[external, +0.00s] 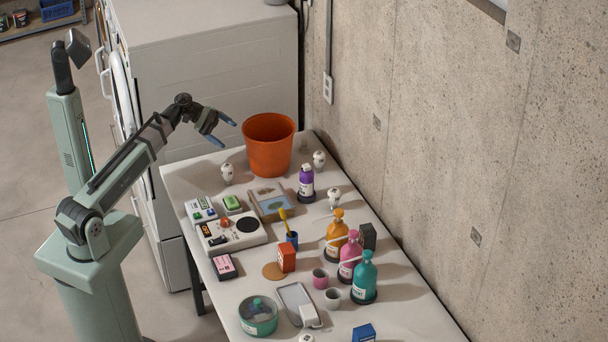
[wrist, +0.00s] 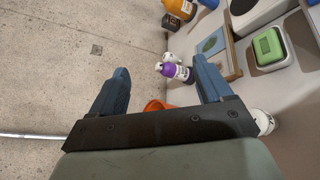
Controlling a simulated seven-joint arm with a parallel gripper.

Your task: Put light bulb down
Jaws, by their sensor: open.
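Several small white items that look like light bulbs stand on the table: one (external: 227,174) left of the orange pot, one (external: 319,159) right of it, one (external: 335,199) near the purple bottle, and one (external: 306,338) cut off at the bottom edge. My gripper (external: 227,133) is in the air left of the pot, above the table's far end. Its fingers are spread wide in the wrist view (wrist: 160,75), with nothing held between them. A white item (wrist: 263,122) shows beside the right finger there, partly hidden.
The orange pot (external: 268,150) stands at the table's far end; its rim also shows between the fingers (wrist: 154,106). The purple bottle (external: 306,184), a white device (external: 232,235), a framed picture (external: 270,203) and pump bottles (external: 363,278) crowd the table. A concrete wall (external: 430,120) borders its right side.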

